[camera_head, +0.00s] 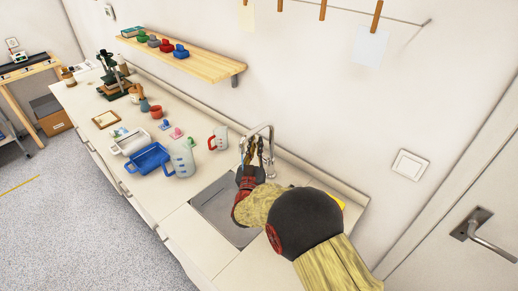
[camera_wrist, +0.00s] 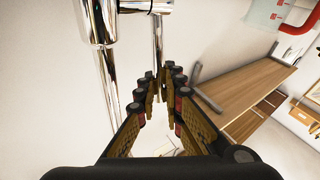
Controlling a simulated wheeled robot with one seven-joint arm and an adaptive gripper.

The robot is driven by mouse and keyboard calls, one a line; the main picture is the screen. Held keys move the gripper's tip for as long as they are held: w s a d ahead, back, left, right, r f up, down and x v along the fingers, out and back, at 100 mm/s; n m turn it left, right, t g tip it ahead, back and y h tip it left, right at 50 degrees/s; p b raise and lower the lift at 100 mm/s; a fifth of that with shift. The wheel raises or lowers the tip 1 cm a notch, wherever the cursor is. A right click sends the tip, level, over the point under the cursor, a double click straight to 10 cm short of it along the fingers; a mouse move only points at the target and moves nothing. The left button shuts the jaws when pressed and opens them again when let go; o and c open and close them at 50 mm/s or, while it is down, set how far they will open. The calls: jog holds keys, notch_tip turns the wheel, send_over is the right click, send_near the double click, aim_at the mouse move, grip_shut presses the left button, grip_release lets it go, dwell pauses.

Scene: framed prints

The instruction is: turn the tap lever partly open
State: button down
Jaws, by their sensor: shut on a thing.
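The chrome tap (camera_head: 270,134) stands at the back edge of the sink, against the wall. My gripper (camera_head: 254,152) is at the tap, and my wrist hides the tap's lower part. In the wrist view the tap's thick chrome body (camera_wrist: 97,22) is at the upper left. A slim chrome lever (camera_wrist: 158,42) runs down to my fingertips. My gripper (camera_wrist: 162,82) is closed around the lever's end, with a finger on each side. The lever's exact angle is hard to tell.
The steel sink (camera_head: 206,204) lies below my arm. A wooden shelf (camera_head: 205,66) is on the wall. A door handle (camera_head: 478,229) is at the right.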

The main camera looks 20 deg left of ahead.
jog(key=s+n+b, duration=0.1)
jog(key=b, duration=0.1)
jog(key=f+n+t+y+b, duration=0.1)
jog(key=shift+s+a+t+y+b, duration=0.3)
jog(key=shift+s+a+b, duration=0.05)
jog(key=shift+b, duration=0.05)
jog(key=shift+r, duration=0.1)
jog(key=c, duration=2.2)
grip_release()
jog(key=shift+s, duration=0.1)
